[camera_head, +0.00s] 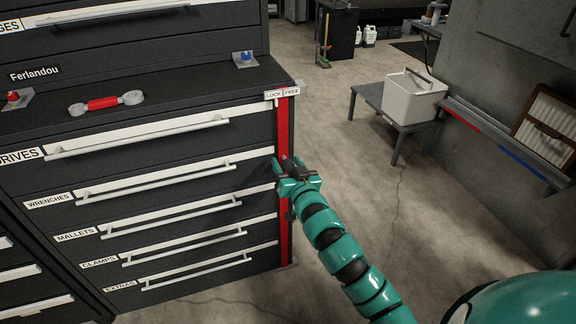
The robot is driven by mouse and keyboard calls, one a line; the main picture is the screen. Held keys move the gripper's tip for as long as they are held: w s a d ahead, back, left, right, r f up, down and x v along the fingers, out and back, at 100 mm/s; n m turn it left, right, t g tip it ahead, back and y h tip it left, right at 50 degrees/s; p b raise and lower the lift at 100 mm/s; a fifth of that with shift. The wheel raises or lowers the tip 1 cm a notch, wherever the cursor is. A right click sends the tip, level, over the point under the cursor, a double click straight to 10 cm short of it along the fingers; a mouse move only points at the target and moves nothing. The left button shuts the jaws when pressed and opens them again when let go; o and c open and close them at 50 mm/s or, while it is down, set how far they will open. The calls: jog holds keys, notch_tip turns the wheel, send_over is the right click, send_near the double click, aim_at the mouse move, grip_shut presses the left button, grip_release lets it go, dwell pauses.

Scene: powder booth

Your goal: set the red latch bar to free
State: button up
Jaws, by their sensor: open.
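The red latch bar (284,128) runs upright along the right front edge of the dark drawer cabinet (190,72). A small label (283,94) at its top reads LOCK on the left and FREE on the right. The bar appears below the right part of that label, though the slant of the view makes its exact setting hard to tell. My gripper (289,168) is open at about the bar's mid-height, in front of it or around it. The gripper body hides part of the bar, and I cannot tell whether the fingers touch it.
Drawers with long pale handles (140,137) fill the cabinet front left of the bar. A grey bench (372,97) with a white bin (412,100) stands at right. The floor between is clear.

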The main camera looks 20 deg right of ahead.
jog(key=shift+c, duration=0.4)
grip_shut()
jog(key=shift+d+r+p, duration=0.3)
jog(key=shift+d+p, duration=0.3)
jog(key=shift+p, duration=0.2)
jog(key=shift+w+d+p, duration=0.1)
jog(key=shift+d+p, duration=0.85)
jog(key=shift+d, duration=0.15)
jog(key=shift+d+f, duration=0.2)
jog(key=shift+d, duration=0.05)
jog(key=shift+o, duration=0.4)
grip_release()
jog(key=shift+d, duration=0.15)
